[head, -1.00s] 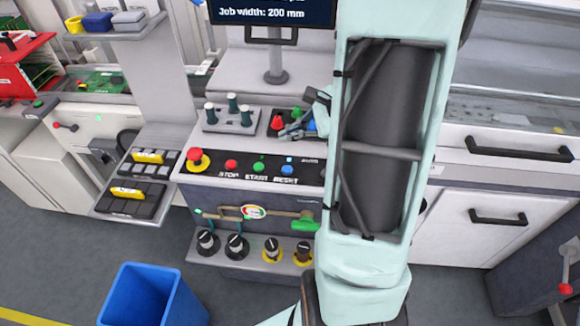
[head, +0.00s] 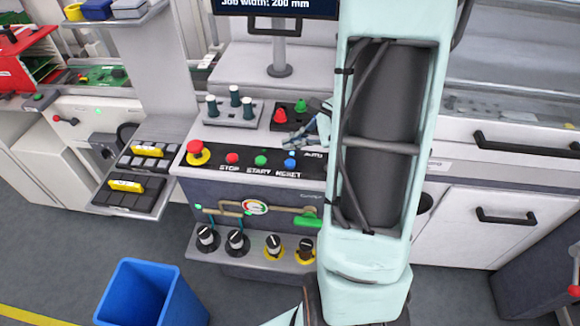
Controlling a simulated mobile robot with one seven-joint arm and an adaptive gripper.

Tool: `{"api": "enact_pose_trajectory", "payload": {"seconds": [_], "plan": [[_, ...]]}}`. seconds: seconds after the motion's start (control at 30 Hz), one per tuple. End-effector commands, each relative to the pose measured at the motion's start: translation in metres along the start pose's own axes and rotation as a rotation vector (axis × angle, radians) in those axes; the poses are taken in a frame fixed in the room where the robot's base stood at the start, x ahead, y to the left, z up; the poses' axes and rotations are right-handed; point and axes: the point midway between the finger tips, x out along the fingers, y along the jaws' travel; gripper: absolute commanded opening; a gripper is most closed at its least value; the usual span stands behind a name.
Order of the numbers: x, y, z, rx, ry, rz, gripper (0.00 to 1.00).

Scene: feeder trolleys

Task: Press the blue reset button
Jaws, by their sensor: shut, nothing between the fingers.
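The blue reset button (head: 290,163) sits at the right of a black panel strip (head: 215,148), above the printed word RESET. Green start (head: 260,160) and red stop (head: 232,158) buttons are to its left. My gripper (head: 287,143) is shut and empty, just behind and above the blue button in the head view. The button is uncovered; whether the fingertips touch the panel I cannot tell. My arm hides the panel's right end.
A red mushroom button (head: 196,151) stands at the panel's left end. A blue bin (head: 148,292) is on the floor in front.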

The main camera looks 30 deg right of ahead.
Motion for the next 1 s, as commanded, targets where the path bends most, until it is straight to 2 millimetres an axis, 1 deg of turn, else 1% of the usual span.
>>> {"api": "enact_pose_trajectory", "payload": {"seconds": [0.03, 0.1, 0.3, 1.0], "plan": [[0.010, 0.008, -0.007, 0.003, 0.000, 0.002, 0.00], [0.016, 0.012, -0.012, 0.001, 0.000, 0.000, 0.00], [0.025, 0.018, -0.019, 0.000, 0.001, 0.000, 0.00], [0.025, 0.018, -0.019, 0.000, 0.001, 0.000, 0.00]]}}
